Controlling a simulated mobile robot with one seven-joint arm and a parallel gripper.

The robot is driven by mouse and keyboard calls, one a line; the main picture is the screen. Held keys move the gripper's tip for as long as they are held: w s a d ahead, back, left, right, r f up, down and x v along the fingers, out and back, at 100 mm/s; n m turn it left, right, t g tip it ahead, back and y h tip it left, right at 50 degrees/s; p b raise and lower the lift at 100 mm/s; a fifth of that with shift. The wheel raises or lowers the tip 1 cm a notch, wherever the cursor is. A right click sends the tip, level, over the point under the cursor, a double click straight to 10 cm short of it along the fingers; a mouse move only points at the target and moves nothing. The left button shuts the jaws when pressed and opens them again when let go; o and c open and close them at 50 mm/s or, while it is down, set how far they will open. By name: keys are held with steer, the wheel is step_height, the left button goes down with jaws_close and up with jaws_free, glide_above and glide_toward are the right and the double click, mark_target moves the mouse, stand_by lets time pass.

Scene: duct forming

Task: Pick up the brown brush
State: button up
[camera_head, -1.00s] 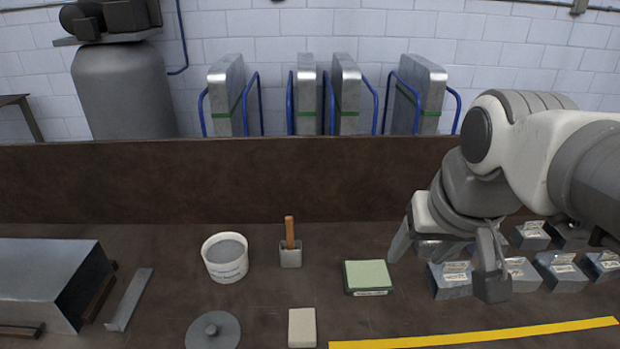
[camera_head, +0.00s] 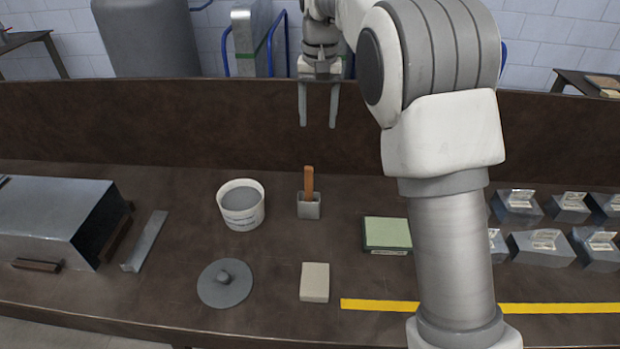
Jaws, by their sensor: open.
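The brown brush (camera_head: 309,182) stands upright in a small grey square holder (camera_head: 309,209) on the brown workbench. Only its brown handle shows; its lower end is hidden inside the holder. My gripper (camera_head: 318,122) is open and empty, with its two fingers pointing down. In the picture it appears above the brush handle, in front of the bench's back panel, and clearly apart from the brush.
A white tub (camera_head: 241,207) of grey material stands left of the holder. A round grey lid (camera_head: 226,284), a beige block (camera_head: 314,282) and a green-topped pad (camera_head: 387,233) lie nearby. A metal duct (camera_head: 55,215) is at left; several grey blocks (camera_head: 541,247) are at right.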

steer(key=w+a+f, duration=0.1)
steer(key=f, duration=0.1)
steer(key=b, duration=0.2)
glide_toward(309, 179)
steer(key=f, duration=0.2)
steer(key=w+f, duration=0.1)
steer(key=f, duration=0.2)
steer(key=shift+w+d+f, duration=0.1)
steer(key=shift+f, duration=0.05)
steer(key=shift+a+f+b, duration=0.1)
steer(key=shift+f+b, duration=0.1)
steer(key=shift+f, duration=1.15)
steer(key=shift+a+f+b, duration=0.15)
steer(key=shift+f+b, duration=0.05)
steer(key=shift+f, duration=1.2)
jaws_close()
steer(key=shift+r, duration=0.1)
